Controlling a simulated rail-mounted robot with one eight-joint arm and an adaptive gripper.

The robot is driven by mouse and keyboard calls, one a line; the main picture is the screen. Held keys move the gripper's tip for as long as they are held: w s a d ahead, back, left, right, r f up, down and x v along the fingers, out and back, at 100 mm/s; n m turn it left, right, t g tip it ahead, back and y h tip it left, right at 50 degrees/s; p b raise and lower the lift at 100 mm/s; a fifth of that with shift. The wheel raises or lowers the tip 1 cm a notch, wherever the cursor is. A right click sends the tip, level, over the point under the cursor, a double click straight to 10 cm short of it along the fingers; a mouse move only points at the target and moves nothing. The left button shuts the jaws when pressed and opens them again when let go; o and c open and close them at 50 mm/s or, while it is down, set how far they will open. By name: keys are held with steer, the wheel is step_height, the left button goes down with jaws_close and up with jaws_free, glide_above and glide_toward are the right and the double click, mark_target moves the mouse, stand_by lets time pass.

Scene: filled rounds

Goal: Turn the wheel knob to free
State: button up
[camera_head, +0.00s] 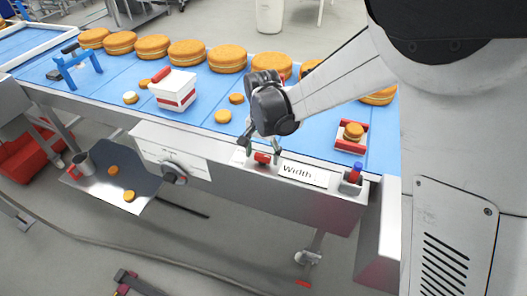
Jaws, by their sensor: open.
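A dark round knob (174,173) sits on the front panel of the conveyor, left of the middle. I take it for the wheel knob; the marks around it are too small to read. My gripper (263,148) is open and well to the right of this knob. Its fingers point down around or just above a small red piece (262,158) on the front ledge, left of the "Width" label (300,173). I cannot tell whether the fingers touch the red piece.
Large round cakes (153,46) line the back of the blue belt (200,117). A red and white box (175,90) and a blue frame (78,68) stand on it. A grey tray (118,183) hangs left of the knob.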

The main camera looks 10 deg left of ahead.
steer(key=shift+f, duration=0.2)
steer(key=c, duration=1.1)
steer(key=shift+c, duration=0.2)
